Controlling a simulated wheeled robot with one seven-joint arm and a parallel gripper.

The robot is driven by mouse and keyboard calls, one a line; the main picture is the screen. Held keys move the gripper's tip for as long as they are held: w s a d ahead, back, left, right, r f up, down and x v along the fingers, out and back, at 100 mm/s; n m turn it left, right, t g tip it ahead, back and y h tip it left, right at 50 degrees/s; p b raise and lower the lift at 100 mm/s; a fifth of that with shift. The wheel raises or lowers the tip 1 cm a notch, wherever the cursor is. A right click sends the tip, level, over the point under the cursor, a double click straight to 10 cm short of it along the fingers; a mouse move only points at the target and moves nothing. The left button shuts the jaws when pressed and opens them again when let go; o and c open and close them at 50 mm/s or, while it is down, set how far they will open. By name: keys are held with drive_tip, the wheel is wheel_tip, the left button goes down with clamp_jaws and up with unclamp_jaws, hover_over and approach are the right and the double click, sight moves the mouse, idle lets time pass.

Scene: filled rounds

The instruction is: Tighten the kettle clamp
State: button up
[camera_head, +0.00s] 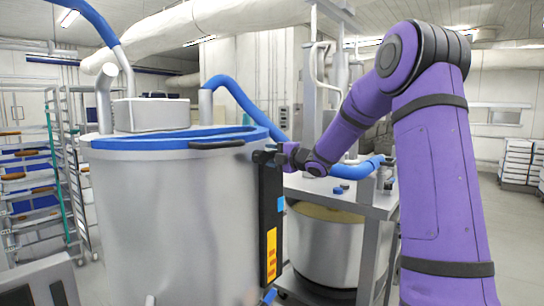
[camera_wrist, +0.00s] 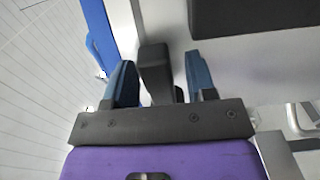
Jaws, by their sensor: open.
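The large steel kettle (camera_head: 175,220) has a blue rim (camera_head: 180,141) and stands at the left centre. A dark clamp handle (camera_wrist: 155,68) sits at its upper right side, above a black panel (camera_head: 270,205); I take this handle to be the kettle clamp. My gripper (camera_head: 275,157) is beside it at the rim's height. In the wrist view my gripper (camera_wrist: 159,72) is open, with one blue-grey finger on each side of the handle. Gaps show between the handle and both fingers. In the head view the fingers are too small to make out.
A second vessel (camera_head: 325,245) stands under a steel table (camera_head: 340,195) on the right. Blue hoses (camera_head: 235,92) run above the kettle. A rack with trays (camera_head: 30,190) stands at far left. Open floor lies at far right.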

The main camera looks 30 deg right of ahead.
sight(269, 152)
clamp_jaws()
